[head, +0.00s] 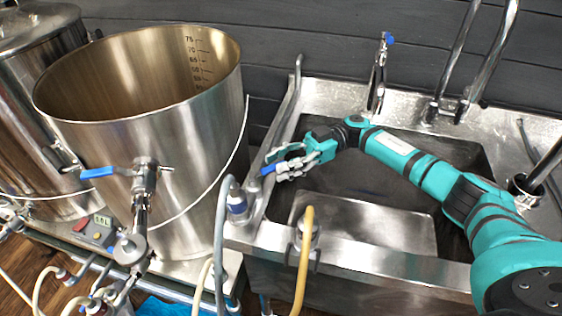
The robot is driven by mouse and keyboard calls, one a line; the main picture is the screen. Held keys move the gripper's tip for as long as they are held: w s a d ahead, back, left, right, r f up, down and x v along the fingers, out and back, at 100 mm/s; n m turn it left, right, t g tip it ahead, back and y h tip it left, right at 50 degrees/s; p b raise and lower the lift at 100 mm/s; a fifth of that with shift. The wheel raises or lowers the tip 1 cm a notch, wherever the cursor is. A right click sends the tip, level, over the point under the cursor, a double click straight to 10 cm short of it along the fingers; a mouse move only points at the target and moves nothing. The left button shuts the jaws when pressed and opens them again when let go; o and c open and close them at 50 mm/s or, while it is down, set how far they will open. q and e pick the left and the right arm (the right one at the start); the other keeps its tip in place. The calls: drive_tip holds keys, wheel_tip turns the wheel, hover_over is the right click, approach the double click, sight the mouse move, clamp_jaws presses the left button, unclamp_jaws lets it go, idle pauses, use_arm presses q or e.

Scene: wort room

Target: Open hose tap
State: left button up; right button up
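A small blue tap handle (267,169) shows at the left rim of the sink, above a metal pipe fitting that runs down toward a grey hose (222,240). My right gripper (276,164) reaches in from the right over the sink, with its fingers pointing left. Its fingers are apart, and the blue handle is at the fingertips, at the mouth of the gap. I cannot tell whether they touch it. The lower part of the tap is partly hidden by the sink edge and pipes. My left gripper is out of view.
A large steel kettle (195,150) with a blue-handled valve (97,173) stands left of the sink (345,252). A faucet with a blue top (377,75) stands behind. A yellow hose (303,260) hangs over the sink's front edge. The basin is clear.

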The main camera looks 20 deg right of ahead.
drive_tip(key=shift+d, duration=0.2)
drive_tip(key=w+d, duration=0.1)
drive_tip(key=d, duration=0.6)
drive_tip(key=shift+c, duration=0.4)
